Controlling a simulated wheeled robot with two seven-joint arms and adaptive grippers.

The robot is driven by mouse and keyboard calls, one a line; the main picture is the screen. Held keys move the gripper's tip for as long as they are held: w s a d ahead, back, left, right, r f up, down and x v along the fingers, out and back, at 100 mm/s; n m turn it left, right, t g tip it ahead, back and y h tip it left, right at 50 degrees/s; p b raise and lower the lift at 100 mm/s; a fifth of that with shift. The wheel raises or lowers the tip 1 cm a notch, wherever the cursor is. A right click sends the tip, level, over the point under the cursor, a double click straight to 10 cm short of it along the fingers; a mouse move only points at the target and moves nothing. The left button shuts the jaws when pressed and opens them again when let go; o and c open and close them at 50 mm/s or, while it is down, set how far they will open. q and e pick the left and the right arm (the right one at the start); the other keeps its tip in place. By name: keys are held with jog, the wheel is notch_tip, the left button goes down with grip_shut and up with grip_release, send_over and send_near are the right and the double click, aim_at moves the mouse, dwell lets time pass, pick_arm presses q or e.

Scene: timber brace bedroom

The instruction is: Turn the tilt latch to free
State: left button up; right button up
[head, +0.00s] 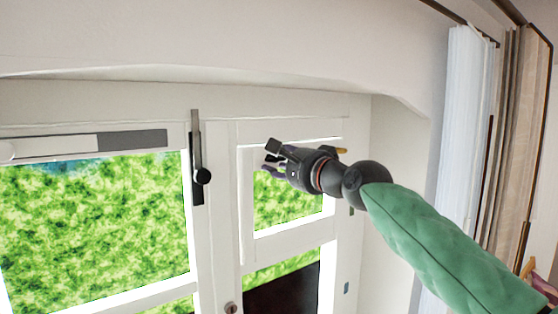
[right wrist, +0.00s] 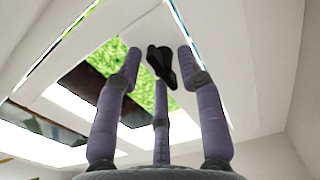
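A latch (head: 196,150) with a dark upright plate, a grey lever pointing up and a round black knob (head: 202,176) is on the white post between the two window panes. My right gripper (head: 268,164) is to the right of it, in front of the smaller pane, apart from the latch. In the right wrist view its purple fingers (right wrist: 160,75) are spread apart and hold nothing. A small black piece (right wrist: 160,64) shows between the fingertips there; I cannot tell whether it touches them or what it is. My left gripper is not in view.
A white window frame (head: 220,200) surrounds green foliage outside. A grey and white bar (head: 130,141) runs along the top of the left pane. Curtains (head: 465,120) hang at the right. The wall (head: 270,45) slopes above; space between gripper and latch looks clear.

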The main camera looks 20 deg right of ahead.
jog(key=shift+w, duration=0.1)
grip_shut()
jog(key=shift+f+n, duration=0.15)
jog(key=shift+n, duration=0.25)
jog(key=n+b, duration=0.4)
jog(key=n, duration=1.3)
dwell(0.5)
